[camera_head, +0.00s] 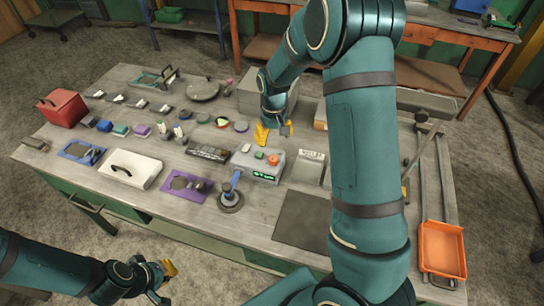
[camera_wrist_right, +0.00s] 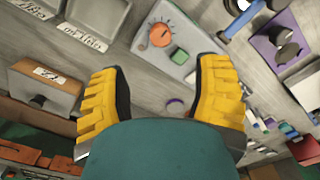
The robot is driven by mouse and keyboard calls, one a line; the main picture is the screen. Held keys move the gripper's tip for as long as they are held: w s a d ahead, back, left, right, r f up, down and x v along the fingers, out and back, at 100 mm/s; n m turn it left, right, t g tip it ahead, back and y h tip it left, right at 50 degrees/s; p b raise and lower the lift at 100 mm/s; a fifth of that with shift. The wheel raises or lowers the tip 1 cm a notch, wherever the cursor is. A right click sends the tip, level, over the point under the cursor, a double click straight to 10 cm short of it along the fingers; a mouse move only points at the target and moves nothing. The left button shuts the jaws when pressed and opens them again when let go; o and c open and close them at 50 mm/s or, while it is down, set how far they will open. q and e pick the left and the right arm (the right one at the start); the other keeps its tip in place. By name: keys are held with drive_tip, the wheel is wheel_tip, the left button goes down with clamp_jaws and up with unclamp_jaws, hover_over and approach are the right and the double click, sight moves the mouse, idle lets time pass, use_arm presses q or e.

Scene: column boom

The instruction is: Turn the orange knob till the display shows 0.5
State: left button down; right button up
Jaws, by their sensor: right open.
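The orange knob (camera_head: 273,159) is on top of a grey control box (camera_head: 244,160), beside a green button (camera_head: 260,154). The display (camera_head: 263,176) on the box's front face has green characters too small to read. In the right wrist view the knob (camera_wrist_right: 161,35) has tick marks around it, and the green button (camera_wrist_right: 180,55) is near it. My right gripper (camera_head: 272,132) is open and empty, above and behind the box, apart from the knob. Its two yellow fingers (camera_wrist_right: 160,70) are spread in the wrist view. My left gripper (camera_head: 166,281) is low at the left, off the table.
A keyboard-like block (camera_head: 208,152) is left of the box and a labelled grey bin (camera_head: 309,167) right of it. A dark mat (camera_head: 300,222) lies front right. An orange tray (camera_head: 442,249) is far right.

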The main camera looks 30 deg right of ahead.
sight(273, 158)
wheel_tip(273, 158, down, 11)
drive_tip(key=shift+f, duration=0.1)
idle(0.3)
clamp_jaws()
